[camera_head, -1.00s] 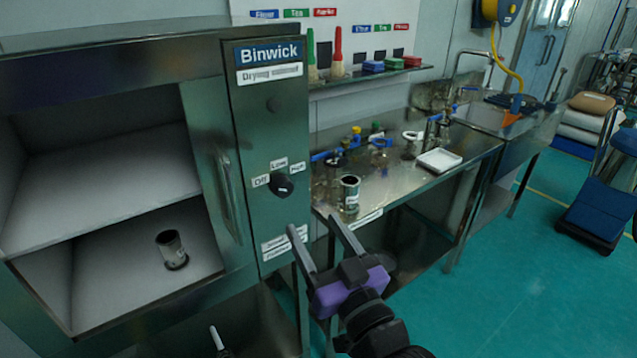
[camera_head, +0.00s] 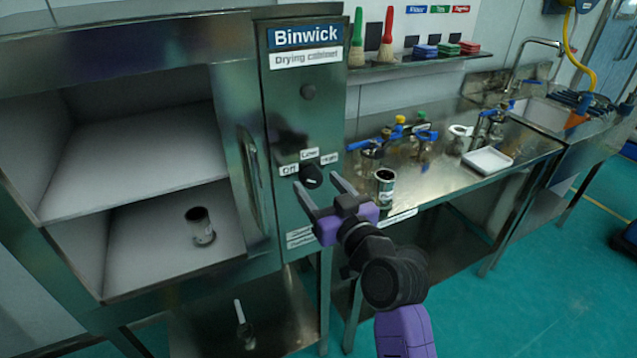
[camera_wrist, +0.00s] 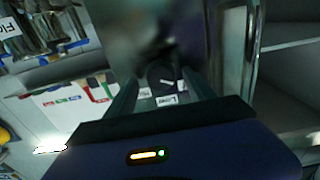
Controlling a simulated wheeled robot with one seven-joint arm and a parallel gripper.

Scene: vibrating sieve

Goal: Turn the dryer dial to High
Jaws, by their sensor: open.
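The drying cabinet's black round dial (camera_head: 311,175) is on its steel front panel (camera_head: 290,120), with an Off label at its left, Low above and High at its right. My gripper (camera_head: 316,181) is open, with its two fingers pointing at the panel on either side of the dial. In the wrist view the dial (camera_wrist: 163,77) appears between the open fingers, with a short pale mark on it and the labels upside down. I cannot tell which setting the mark points to, or whether the fingers touch the dial.
The open cabinet holds a metal cup (camera_head: 201,226) on its floor, and a vertical handle (camera_head: 250,165) stands left of the panel. To the right, a steel bench (camera_head: 440,180) carries another metal cup (camera_head: 384,187), several fittings and a white tray (camera_head: 487,160).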

